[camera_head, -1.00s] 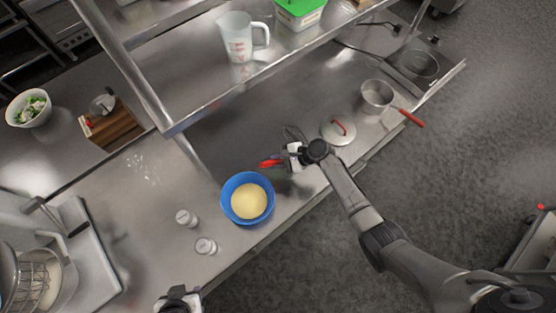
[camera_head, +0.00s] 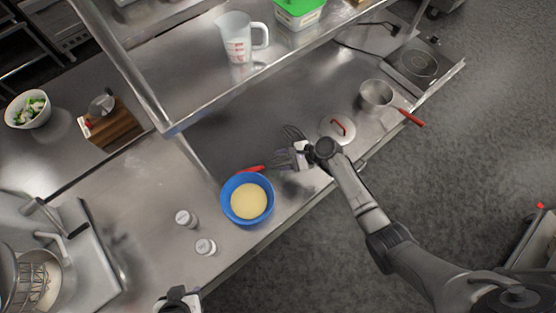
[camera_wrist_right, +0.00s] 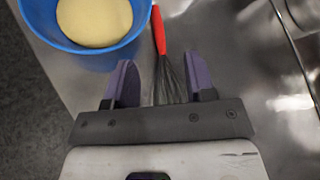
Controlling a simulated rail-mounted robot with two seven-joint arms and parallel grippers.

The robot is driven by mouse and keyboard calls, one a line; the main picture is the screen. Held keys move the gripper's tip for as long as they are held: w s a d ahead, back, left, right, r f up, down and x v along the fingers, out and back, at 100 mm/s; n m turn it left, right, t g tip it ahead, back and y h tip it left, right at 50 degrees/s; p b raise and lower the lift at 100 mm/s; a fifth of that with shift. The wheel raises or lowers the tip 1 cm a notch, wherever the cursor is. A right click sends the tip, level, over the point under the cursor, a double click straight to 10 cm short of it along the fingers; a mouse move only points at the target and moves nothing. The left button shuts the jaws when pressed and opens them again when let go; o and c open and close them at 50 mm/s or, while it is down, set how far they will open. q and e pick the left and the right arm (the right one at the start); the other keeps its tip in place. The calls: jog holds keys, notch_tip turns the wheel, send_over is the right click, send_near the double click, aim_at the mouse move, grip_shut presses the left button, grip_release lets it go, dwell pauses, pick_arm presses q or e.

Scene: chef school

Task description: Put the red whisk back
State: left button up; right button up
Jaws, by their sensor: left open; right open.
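The whisk has a red handle (camera_head: 250,169) and dark wires. It lies on the steel counter, its handle end close beside the blue bowl (camera_head: 228,208) of pale yellow contents. In the right wrist view the red handle (camera_wrist_right: 159,30) points away from my right gripper (camera_wrist_right: 160,85), and the wires (camera_wrist_right: 168,82) show between its two open fingers, not gripped. In the head view my right gripper (camera_head: 280,160) is just right of the handle and partly hides the wires. My left gripper (camera_head: 180,298) is open at the bottom edge, away from the whisk.
Two small white-topped shakers (camera_head: 186,218) stand left of the bowl. A lid (camera_head: 338,130) and a saucepan (camera_head: 376,95) with a red handle are on the right. A raised shelf with a measuring jug (camera_head: 236,42) overhangs the back. A mixer stands at the lower left.

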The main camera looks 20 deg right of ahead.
jog(key=v, duration=0.9)
jog(key=s+a+f+n+g+h, duration=0.1)
jog(key=s+a+f+n+h, duration=0.15)
jog(key=s+n, duration=0.4)
jog(key=s+a+f+n+g+h, duration=0.1)
jog(key=s+n+h, duration=0.25)
jog(key=s, duration=0.55)
jog(key=s+d+r+n+h, duration=0.1)
jog(key=s+r+n+h, duration=0.1)
jog(key=s, duration=0.4)
jog(key=s+d+r+n+t+h, duration=0.1)
jog(key=s+r+n+h, duration=0.1)
jog(key=s+r+n, duration=0.3)
jog(key=shift+s+n+h+b, duration=0.3)
jog(key=shift+s+n+b, duration=0.05)
jog(key=shift+n, duration=0.55)
